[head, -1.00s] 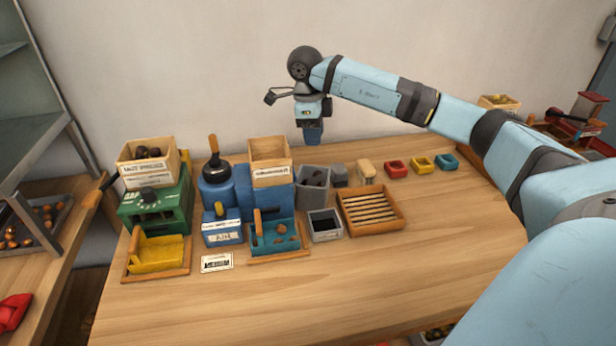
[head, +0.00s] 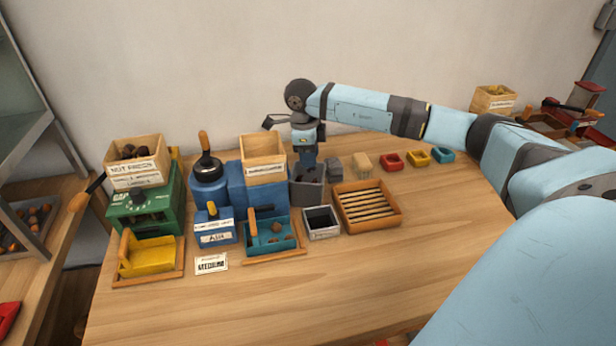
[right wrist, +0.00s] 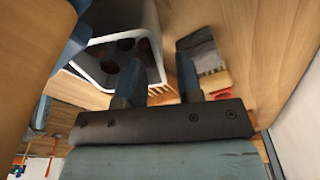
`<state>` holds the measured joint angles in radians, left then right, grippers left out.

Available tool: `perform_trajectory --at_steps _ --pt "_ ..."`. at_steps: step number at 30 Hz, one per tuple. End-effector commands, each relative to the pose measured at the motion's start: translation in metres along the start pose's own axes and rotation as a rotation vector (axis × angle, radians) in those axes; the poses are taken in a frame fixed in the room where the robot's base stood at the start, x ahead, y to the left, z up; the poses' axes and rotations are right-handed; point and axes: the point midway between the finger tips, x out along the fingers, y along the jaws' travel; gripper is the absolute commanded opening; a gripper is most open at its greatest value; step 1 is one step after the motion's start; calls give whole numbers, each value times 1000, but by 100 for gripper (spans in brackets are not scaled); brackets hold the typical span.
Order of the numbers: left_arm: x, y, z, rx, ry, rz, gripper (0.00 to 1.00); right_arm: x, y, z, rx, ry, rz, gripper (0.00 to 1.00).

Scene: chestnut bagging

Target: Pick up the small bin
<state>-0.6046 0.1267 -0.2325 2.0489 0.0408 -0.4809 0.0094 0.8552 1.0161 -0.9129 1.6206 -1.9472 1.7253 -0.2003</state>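A small grey bin (head: 309,190) with dark contents stands on the table, right of the blue machine. In the right wrist view the bin (right wrist: 92,60) shows at upper left, with round brown things inside. My right gripper (head: 308,160) points down at the bin's back edge. In the right wrist view its two fingers (right wrist: 158,66) are apart, one over the bin's opening and one outside, with the bin's wall between them. I cannot tell whether they touch it. My left gripper is not in view.
A smaller grey box (head: 338,235) with a black inside and a slatted wooden tray (head: 396,222) stand in front. A grey block (head: 334,167) and a wooden brush (head: 362,162) stand to the right. A wooden crate (head: 263,148) sits close on the left.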

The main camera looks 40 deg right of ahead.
Motion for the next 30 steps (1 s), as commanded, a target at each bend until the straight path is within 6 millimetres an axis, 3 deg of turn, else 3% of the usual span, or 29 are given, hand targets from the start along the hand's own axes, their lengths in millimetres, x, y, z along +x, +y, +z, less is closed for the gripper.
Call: perform_trajectory --at_steps 7,15,20,30 --pt "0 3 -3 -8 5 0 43 38 3 0 1 4 2 33" --pt "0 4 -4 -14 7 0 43 43 3 0 0 1 1 33" --pt "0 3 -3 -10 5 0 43 43 3 0 0 1 1 0" --pt "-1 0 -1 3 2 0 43 43 3 0 0 0 1 0"
